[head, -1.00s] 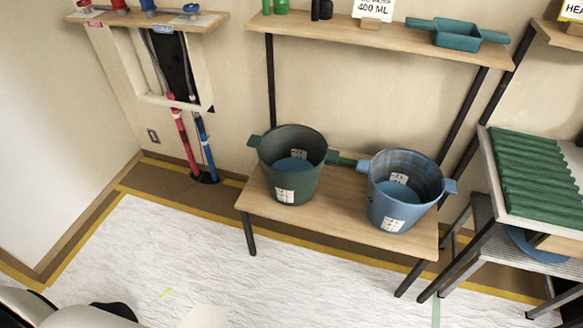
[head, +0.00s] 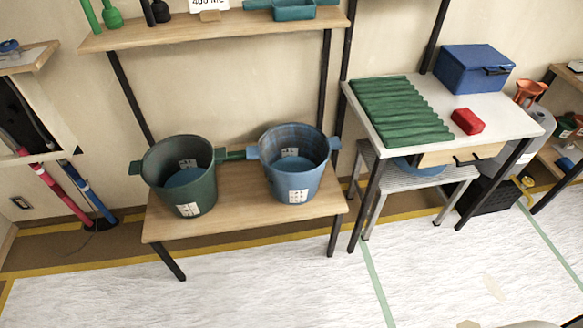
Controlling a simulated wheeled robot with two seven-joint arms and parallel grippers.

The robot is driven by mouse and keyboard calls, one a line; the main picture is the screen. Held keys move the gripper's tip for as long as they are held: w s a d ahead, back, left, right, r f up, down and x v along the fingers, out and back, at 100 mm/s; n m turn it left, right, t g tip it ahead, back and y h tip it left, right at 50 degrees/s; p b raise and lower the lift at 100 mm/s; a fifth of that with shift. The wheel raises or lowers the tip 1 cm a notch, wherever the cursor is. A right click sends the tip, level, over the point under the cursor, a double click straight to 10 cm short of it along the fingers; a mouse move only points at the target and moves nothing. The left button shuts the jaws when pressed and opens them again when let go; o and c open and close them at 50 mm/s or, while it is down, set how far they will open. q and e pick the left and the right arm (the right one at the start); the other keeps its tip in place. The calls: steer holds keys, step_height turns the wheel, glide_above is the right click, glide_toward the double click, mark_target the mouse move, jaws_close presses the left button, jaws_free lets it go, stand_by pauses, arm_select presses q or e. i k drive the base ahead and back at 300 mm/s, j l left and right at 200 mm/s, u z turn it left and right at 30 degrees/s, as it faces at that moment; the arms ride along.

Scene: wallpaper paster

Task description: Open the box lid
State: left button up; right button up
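A blue box (head: 468,76) with its lid (head: 476,57) shut stands at the back of a white-topped table (head: 505,122), on the right of the head view. A dark latch or handle (head: 497,71) shows on its front right side. Neither of my grippers is in view, so I cannot see whether they are open or shut.
A green corrugated sheet (head: 400,110) and a red block (head: 467,121) lie on the table. A dark green bucket (head: 178,200) and a blue bucket (head: 272,180) stand on a low wooden bench (head: 240,210). The white-covered floor (head: 300,285) in front is clear.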

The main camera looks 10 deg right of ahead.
mark_target(483, 56)
steer(key=z, duration=0.4)
steer(key=l+z, duration=0.1)
steer(key=z, duration=0.25)
steer(key=i+z, duration=0.1)
steer(key=z, duration=0.65)
steer(key=i+l, duration=0.25)
